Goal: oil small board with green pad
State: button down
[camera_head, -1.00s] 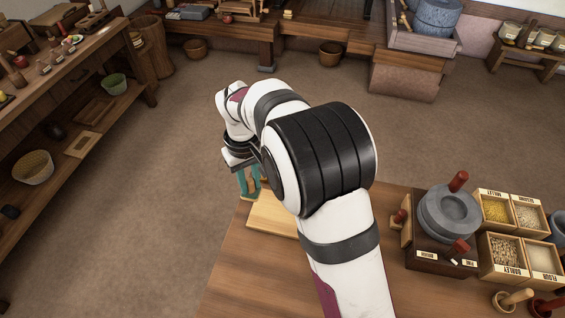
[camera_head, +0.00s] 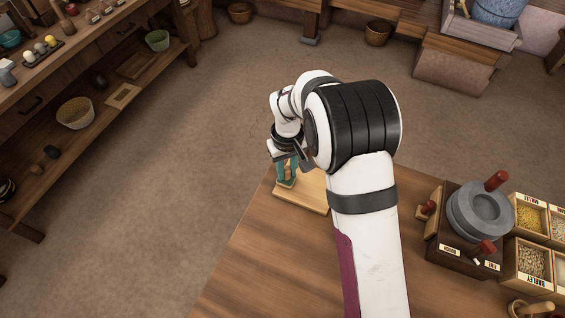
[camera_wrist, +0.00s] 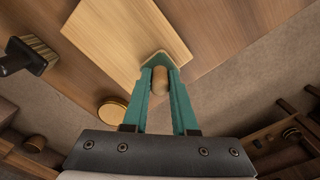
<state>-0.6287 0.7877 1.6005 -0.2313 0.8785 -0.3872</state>
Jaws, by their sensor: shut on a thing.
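The small board (camera_head: 302,194) is a pale wooden rectangle lying on the table, partly hidden behind my arm. It also shows at the top of the wrist view (camera_wrist: 125,32). My gripper (camera_head: 286,179) has teal fingers and is at the board's left end. In the wrist view my gripper (camera_wrist: 160,85) is shut on the wooden knob of the green pad (camera_wrist: 153,58). The pad's pale-edged base overlaps the board's near corner. Most of its face is hidden, and I cannot tell whether it presses on the board.
A brush (camera_wrist: 30,55) and a round yellowish-topped thing (camera_wrist: 112,112) show at the left in the wrist view. A stone quern (camera_head: 480,212) and grain boxes (camera_head: 530,262) stand on the table (camera_head: 265,270) at the right. The table's front left is clear.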

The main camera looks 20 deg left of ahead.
jog(key=shift+d+r, duration=0.2)
jog(key=shift+d, duration=1.45)
jog(key=shift+d+r, duration=0.25)
jog(key=shift+d, duration=1.45)
jog(key=shift+d+r, duration=0.2)
jog(key=shift+d, duration=2.2)
jog(key=shift+w+d, duration=0.1)
jog(key=shift+d, duration=0.1)
jog(key=shift+w, duration=0.4)
jog(key=shift+w+a, duration=0.15)
jog(key=shift+a, duration=6.45)
jog(key=shift+w, duration=0.5)
jog(key=shift+w+d, duration=0.15)
jog(key=shift+d, duration=6.45)
jog(key=shift+f, duration=0.1)
notch_tip(320, 180, up, 7)
jog(key=shift+f, duration=0.15)
